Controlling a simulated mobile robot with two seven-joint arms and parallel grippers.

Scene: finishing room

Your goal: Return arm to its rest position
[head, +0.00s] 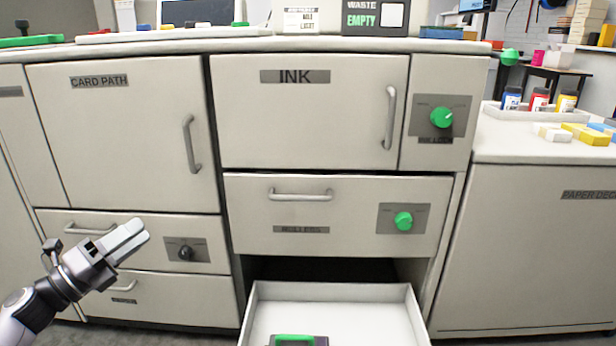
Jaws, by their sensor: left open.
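My left gripper (137,232) is in the lower left of the head view, its arm coming in from the lower left corner. Its pale fingers are open, with nothing seen between them. They point up and right, in front of the lower left drawers of the cabinet (130,190). The fingers overlap the drawer front in the picture; I cannot tell how far apart they are from it. My right gripper is out of view.
An open white drawer (265,305) juts out at bottom centre, holding a dark and green item (298,340). The INK door (310,115) and the drawer (335,240) below it are shut. Ink bottles (538,100) stand in a tray on the right counter.

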